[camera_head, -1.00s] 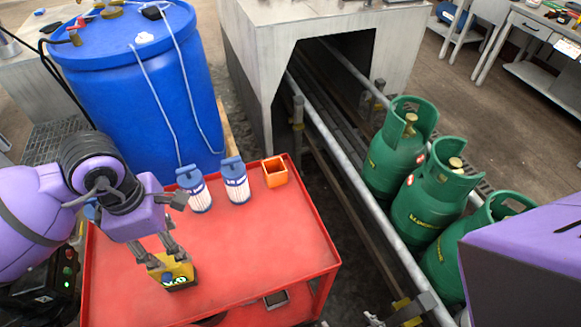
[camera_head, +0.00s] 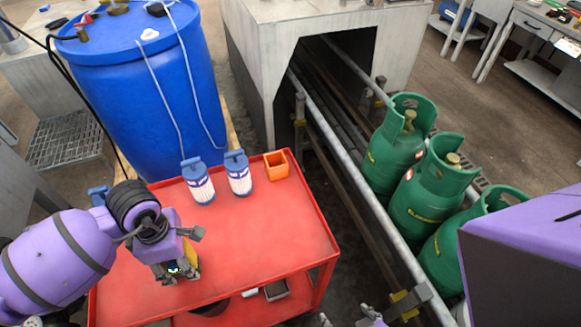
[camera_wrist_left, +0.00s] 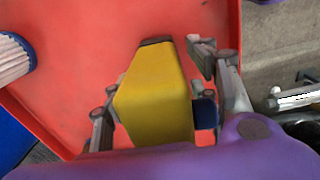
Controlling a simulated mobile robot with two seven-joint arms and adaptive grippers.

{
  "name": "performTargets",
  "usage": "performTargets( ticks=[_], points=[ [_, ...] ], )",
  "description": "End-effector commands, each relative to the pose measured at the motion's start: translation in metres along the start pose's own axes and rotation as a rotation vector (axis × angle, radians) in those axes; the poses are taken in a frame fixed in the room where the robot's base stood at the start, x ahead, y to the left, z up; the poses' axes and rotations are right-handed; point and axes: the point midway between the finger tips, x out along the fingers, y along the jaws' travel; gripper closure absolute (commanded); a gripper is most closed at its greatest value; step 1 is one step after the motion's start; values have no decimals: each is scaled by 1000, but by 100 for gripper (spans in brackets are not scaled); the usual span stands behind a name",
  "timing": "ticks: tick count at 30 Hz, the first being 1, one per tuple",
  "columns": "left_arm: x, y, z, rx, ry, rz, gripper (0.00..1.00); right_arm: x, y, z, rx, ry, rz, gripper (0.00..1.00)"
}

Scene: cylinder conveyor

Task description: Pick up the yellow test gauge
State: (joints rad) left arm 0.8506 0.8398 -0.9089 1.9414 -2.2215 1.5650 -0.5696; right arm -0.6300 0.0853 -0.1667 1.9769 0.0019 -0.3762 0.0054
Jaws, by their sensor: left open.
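The yellow test gauge (camera_head: 183,268) stands on the red cart top (camera_head: 255,235), mostly hidden behind my left gripper in the head view. In the left wrist view the gauge (camera_wrist_left: 153,92) is a yellow block with a dark far end. My left gripper (camera_head: 176,272) is right over it. In the wrist view its open fingers (camera_wrist_left: 160,92) stand on either side of the gauge, with a dark blue piece at the gauge's right side. I cannot tell whether the fingers touch it. Grey parts at the bottom edge of the head view may be my right gripper; its jaws are not clear.
Two blue-and-white filter cartridges (camera_head: 198,183) (camera_head: 238,175) and an orange open box (camera_head: 276,166) stand along the cart's back edge. A blue barrel (camera_head: 150,90) is behind. Green gas cylinders (camera_head: 397,140) line the conveyor at right. The cart's middle and right are clear.

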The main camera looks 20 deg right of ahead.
Motion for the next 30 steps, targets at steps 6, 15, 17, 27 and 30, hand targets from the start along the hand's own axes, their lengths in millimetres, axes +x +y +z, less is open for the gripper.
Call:
performTargets(
  ticks=[6,15,17,27,30],
  points=[
    [9,-1,0,0,1,-3,45,1,-2,1,0,-2,-4,23],
    [9,-1,0,0,0,-2,70,1,-2,2,1,-3,-4,23],
    [9,-1,0,0,0,-2,78,1,-2,2,1,-2,-4,23],
    [8,0,0,0,0,-1,100,1,-3,1,6,-1,-3,23],
    [7,0,0,0,0,-1,100,1,-3,1,6,-1,-2,23]
  ],
)
